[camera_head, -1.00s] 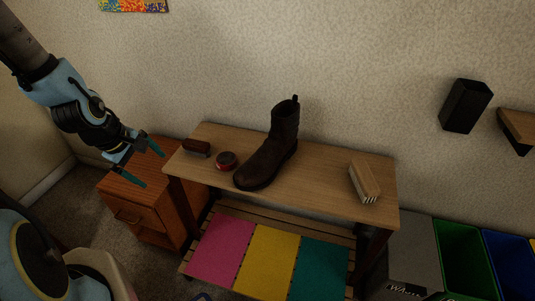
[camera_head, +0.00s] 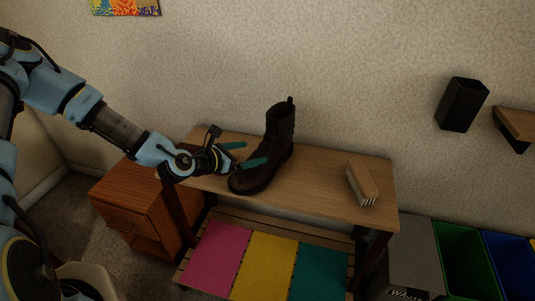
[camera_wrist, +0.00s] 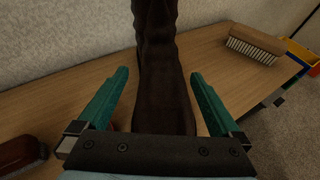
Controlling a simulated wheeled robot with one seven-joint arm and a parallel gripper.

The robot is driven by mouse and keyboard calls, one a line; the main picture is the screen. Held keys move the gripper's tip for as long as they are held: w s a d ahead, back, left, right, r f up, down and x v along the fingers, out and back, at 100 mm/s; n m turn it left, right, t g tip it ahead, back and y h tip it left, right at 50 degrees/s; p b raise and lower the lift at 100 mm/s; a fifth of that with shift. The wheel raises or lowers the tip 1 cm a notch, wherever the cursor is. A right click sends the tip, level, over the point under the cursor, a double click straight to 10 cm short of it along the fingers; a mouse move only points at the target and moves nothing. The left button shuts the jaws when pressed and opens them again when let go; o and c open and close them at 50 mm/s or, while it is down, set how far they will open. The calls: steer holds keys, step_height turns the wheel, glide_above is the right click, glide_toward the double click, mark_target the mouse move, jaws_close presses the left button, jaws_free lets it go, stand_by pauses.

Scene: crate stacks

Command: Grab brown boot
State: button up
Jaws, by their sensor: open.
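The brown boot (camera_head: 278,140) stands upright on the wooden table (camera_head: 325,183), its toe pointing to the front left. My gripper (camera_head: 250,154) is open at the boot's left side, its teal fingers reaching toward the boot. In the wrist view the boot (camera_wrist: 160,70) runs up the middle, between the two open fingers of my gripper (camera_wrist: 160,88). Gaps show between the boot and both fingers. The boot's lower end is hidden behind the gripper's body in that view.
A wooden brush (camera_head: 362,184) lies at the table's right; it also shows in the wrist view (camera_wrist: 254,42). A dark red brush (camera_wrist: 22,153) lies at the lower left there. A wooden cabinet (camera_head: 130,207) stands left of the table. Bins (camera_head: 462,262) stand at the right.

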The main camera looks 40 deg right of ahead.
mark_target(259, 151)
steer(key=shift+p+x, duration=0.7)
steer(key=shift+x, duration=2.65)
steer(key=shift+f, duration=0.2)
steer(key=shift+r, duration=0.1)
jaws_close()
